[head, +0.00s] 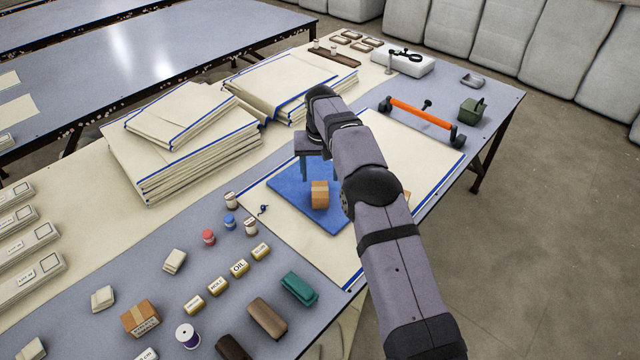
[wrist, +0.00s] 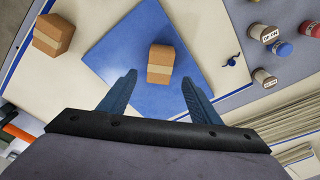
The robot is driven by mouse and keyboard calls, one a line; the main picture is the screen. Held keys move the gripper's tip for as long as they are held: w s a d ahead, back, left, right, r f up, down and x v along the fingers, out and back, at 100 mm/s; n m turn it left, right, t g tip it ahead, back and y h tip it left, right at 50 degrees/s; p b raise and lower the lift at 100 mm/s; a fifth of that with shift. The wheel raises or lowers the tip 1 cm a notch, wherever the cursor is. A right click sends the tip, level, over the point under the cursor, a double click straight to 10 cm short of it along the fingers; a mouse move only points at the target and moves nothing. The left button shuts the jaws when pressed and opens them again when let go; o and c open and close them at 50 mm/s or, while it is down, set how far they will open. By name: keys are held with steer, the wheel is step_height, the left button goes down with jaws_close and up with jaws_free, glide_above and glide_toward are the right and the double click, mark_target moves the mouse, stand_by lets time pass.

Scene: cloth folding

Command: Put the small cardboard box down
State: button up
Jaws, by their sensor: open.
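A small cardboard box (head: 320,195) with a pale tape band sits on the blue square cloth (head: 292,193). It also shows in the wrist view (wrist: 160,64), on the blue cloth (wrist: 115,58). My gripper (head: 319,172) is over the cloth with its two blue fingers apart. In the wrist view my gripper (wrist: 159,79) is open, and the box shows between and just beyond the fingertips. I see no finger closed on it; whether a finger touches it I cannot tell.
A second cardboard box (wrist: 52,35) lies on the cream sheet, mostly behind my arm in the head view. Small jars (head: 208,237), labelled tins (head: 239,267) and a larger box (head: 141,318) stand in front. Stacked cloths (head: 180,150) and an orange-handled tool (head: 420,113) lie around.

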steer(key=shift+s+r, duration=0.15)
steer(key=shift+r, duration=0.7)
steer(key=shift+s+r, duration=0.1)
steer(key=shift+r, duration=0.75)
steer(key=s+d+r+g, duration=0.1)
steer(key=s+d, duration=0.3)
steer(key=s, duration=0.4)
steer(key=s+d+r, duration=0.1)
steer(key=s+d, duration=0.3)
steer(key=s, duration=0.5)
steer(key=s+d+f, duration=0.2)
steer(key=s, duration=0.8)
steer(key=s+d+f, duration=0.1)
steer(key=s+f, duration=0.1)
steer(key=s, duration=0.9)
steer(key=shift+s+d+f+g, duration=0.2)
steer(key=shift+s+d+g, duration=0.1)
steer(key=shift+d+g, duration=0.1)
step_height(320, 180, up, 6)
steer(key=p, duration=0.5)
steer(key=shift+f, duration=0.2)
steer(key=o, duration=0.5)
steer(key=shift+f, duration=0.15)
